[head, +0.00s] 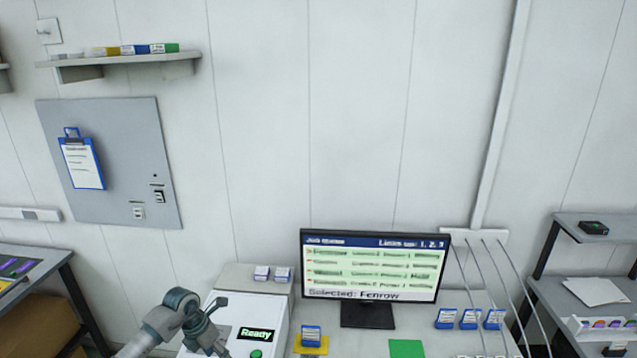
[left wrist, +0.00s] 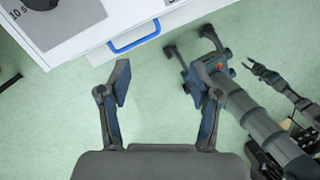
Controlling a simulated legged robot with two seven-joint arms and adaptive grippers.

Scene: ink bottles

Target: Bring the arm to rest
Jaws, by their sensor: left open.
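My left gripper (head: 212,328) is at the bottom left of the head view, in front of the white machine with the "Ready" display (head: 257,334). In the left wrist view my left gripper (left wrist: 163,98) has its two fingers wide apart with nothing between them. Below them is green floor, with a white drawer front and blue handle (left wrist: 134,36) beyond. A smaller gripper, which looks like my right one (left wrist: 258,70), shows at the right of that view; its fingers are too small to judge.
A monitor (head: 370,266) reads "Selected: Fenrow". A green pad (head: 406,348) is bare. Cables hang at right.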

